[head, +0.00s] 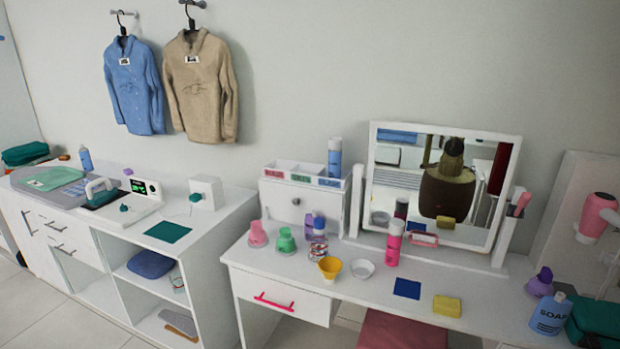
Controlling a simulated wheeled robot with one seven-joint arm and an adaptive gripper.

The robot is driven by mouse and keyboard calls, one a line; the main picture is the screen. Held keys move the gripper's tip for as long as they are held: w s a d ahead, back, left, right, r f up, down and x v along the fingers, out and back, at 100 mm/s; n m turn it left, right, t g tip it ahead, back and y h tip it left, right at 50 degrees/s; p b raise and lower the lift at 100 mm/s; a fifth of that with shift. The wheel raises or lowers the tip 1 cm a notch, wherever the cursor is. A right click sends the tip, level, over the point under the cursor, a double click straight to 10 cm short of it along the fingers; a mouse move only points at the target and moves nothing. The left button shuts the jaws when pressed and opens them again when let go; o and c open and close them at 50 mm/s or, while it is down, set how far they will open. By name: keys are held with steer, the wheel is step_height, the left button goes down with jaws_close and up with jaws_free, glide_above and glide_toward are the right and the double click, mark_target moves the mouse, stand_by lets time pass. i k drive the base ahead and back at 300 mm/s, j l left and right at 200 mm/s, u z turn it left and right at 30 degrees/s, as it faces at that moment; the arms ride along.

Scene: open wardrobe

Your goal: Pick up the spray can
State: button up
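Several can-like things are in the head view, and I cannot tell which one the task means. A tall pink can with a pale top (392,243) stands upright on the white dressing table in front of the mirror. A smaller blue bottle or can (85,159) stands at the back of the left counter. My gripper is not in view.
The mirror (430,183) stands behind the pink can. A white bowl (362,268), yellow cup (330,268), small bottles (286,239), blue cloth (407,288) and yellow sponge (447,306) surround it. A soap bottle (550,314) stands at right. The table's front edge (400,312) is mostly clear.

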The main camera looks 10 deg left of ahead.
mark_target(394, 243)
steer(key=i+j+z, duration=0.1)
steer(key=i+z, duration=0.35)
steer(key=i, duration=0.55)
